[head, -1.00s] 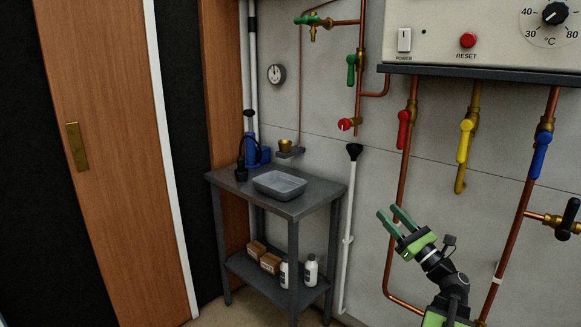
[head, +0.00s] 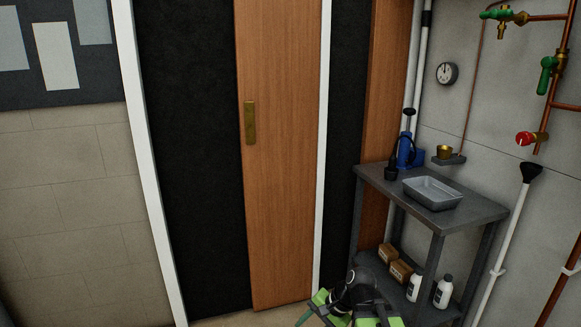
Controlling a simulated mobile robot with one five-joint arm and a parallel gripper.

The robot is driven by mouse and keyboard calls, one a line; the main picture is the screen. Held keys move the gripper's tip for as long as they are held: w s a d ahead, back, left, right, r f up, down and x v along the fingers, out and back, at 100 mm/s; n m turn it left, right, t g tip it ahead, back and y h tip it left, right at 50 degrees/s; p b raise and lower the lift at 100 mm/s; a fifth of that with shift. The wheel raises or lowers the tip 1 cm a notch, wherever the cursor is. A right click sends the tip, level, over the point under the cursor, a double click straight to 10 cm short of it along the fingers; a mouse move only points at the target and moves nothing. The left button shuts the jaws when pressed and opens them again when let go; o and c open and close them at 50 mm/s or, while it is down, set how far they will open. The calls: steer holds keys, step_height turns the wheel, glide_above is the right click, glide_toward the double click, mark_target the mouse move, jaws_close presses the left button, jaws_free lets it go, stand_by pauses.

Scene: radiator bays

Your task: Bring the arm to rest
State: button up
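My arm shows low in the head view, with its black joints and light green parts folded close together at the bottom edge. My gripper (head: 304,317) is at the left end of the arm, pointing down and left. One teal finger shows; the rest is cut off by the frame edge or hidden, so its opening cannot be told. I see nothing held in the part that shows. In the picture, the gripper is left of and below the grey side table.
The grey side table (head: 471,217) carries a grey tray (head: 433,192) and a blue pump (head: 406,152). Boxes and white bottles (head: 443,291) stand on its lower shelf. A wooden door (head: 282,170) is in the middle. Copper pipes and valves line the right wall.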

steer(key=s+d+f+n+g+h, duration=0.1)
steer(key=s+d+f+n+h, duration=0.2)
steer(key=d+n+h, duration=0.65)
step_height(320, 180, up, 25)
steer(key=d+m+y+p, duration=0.2)
steer(key=y+p, duration=0.1)
steer(key=p, duration=2.2)
steer(key=shift+s, duration=0.15)
steer(key=shift+y, duration=0.25)
steer(key=shift+c, duration=0.7)
